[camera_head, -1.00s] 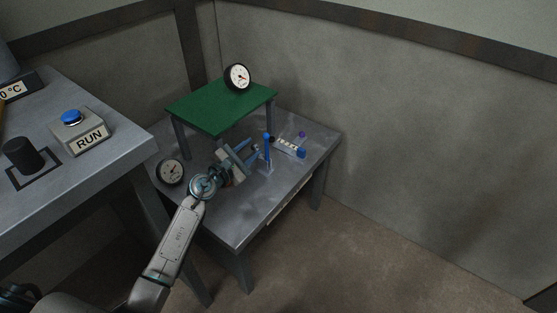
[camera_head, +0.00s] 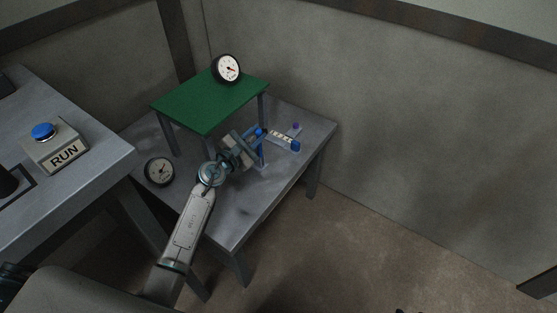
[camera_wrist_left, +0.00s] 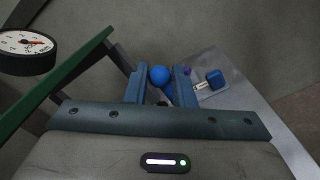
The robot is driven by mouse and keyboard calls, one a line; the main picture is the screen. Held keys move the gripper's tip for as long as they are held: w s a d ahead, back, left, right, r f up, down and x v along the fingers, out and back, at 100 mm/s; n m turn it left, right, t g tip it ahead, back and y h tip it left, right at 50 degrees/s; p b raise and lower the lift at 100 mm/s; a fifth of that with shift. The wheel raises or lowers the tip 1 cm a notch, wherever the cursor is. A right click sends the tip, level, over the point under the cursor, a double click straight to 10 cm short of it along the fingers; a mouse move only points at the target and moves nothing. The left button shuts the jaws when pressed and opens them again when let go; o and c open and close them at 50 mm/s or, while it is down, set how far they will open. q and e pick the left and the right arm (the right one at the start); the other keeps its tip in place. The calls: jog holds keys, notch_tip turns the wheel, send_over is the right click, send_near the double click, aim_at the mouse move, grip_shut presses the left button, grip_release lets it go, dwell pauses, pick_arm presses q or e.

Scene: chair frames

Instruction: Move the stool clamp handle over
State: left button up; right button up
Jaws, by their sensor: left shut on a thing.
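The stool clamp handle is a blue lever with a round blue knob (camera_head: 260,132), on the low grey table just right of the green stool (camera_head: 208,101). My left gripper (camera_head: 259,143) is shut on the handle. In the left wrist view the knob (camera_wrist_left: 159,75) shows between the two blue fingers (camera_wrist_left: 160,88), with the lever running down behind them. Beside it lies a clear plate with a label (camera_head: 282,136) and a blue block (camera_head: 295,146). The handle's lower end is partly hidden by the gripper. My right gripper is not in view.
A dial gauge (camera_head: 227,69) stands on the stool top and another (camera_head: 159,171) lies on the low table (camera_head: 228,221). The stool's edge is close to my left gripper. A higher bench at left carries a RUN button box (camera_head: 55,147). Walls stand behind.

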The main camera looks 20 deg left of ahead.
pick_arm(q)
jog(key=d, duration=0.1)
jog(key=s+d+f, duration=0.1)
jog(key=shift+s+d, duration=0.25)
jog(key=shift+d, duration=0.2)
jog(key=shift+s+d+f, duration=0.25)
jog(key=shift+d+f, duration=0.1)
jog(key=shift+d, duration=0.3)
jog(key=shift+s+d+f, duration=0.2)
jog(key=shift+d+f, duration=0.1)
jog(key=shift+d, duration=0.35)
jog(key=shift+s+d+f+b, duration=0.2)
jog(key=shift+d+f+b, duration=0.3)
jog(key=shift+d+f, duration=0.1)
jog(key=shift+s+d+f+b, duration=0.15)
jog(key=shift+d+f+b, duration=0.3)
jog(key=shift+d, duration=0.1)
